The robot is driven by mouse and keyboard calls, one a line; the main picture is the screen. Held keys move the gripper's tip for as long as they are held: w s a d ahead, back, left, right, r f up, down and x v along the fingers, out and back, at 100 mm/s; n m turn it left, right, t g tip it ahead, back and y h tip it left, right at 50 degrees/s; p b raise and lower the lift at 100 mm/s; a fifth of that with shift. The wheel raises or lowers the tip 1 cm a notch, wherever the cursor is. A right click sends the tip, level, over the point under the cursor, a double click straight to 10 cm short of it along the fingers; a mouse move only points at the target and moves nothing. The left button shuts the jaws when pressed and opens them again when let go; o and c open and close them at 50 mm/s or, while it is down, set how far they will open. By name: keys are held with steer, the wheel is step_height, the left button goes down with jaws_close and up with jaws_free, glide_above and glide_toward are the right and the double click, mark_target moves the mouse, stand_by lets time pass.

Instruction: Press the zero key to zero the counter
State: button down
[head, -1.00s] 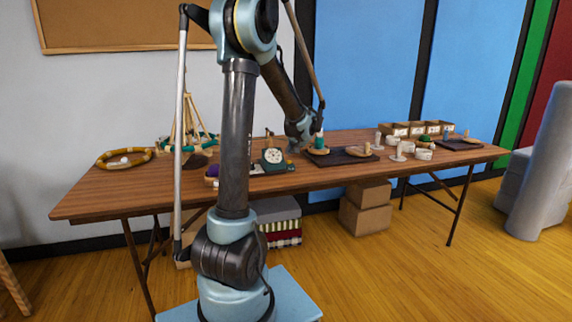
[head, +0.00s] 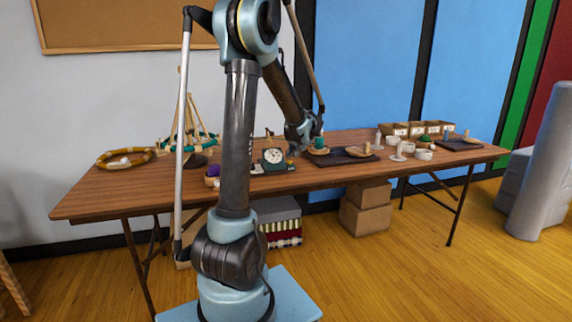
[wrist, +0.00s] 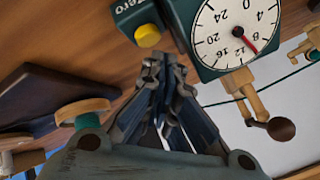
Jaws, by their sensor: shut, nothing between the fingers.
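The counter (wrist: 232,38) is a dark green box with a round white dial and a red pointer, at the top of the wrist view. It stands on the table in the head view (head: 273,157). The zero key (wrist: 147,36) is a yellow round button beside the dial in the wrist view, near a label reading "Zero" (wrist: 128,8). My gripper (wrist: 165,62) is shut and empty. In the wrist view its fingertips appear just below the key, with a small gap in the picture. In the head view my gripper (head: 294,150) is just right of the counter.
A dark tray (head: 335,159) with wooden pieces and a green spool lies right of the counter. White cups, small boxes (head: 418,129) and another tray (head: 462,145) stand farther right. The table's front left is bare.

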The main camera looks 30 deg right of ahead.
mark_target(291, 161)
steer(key=shift+s+f, duration=0.15)
steer(key=shift+f, duration=0.65)
stand_by(1.5)
stand_by(0.4)
steer(key=shift+r, duration=0.9)
steer(key=shift+r, duration=2.5)
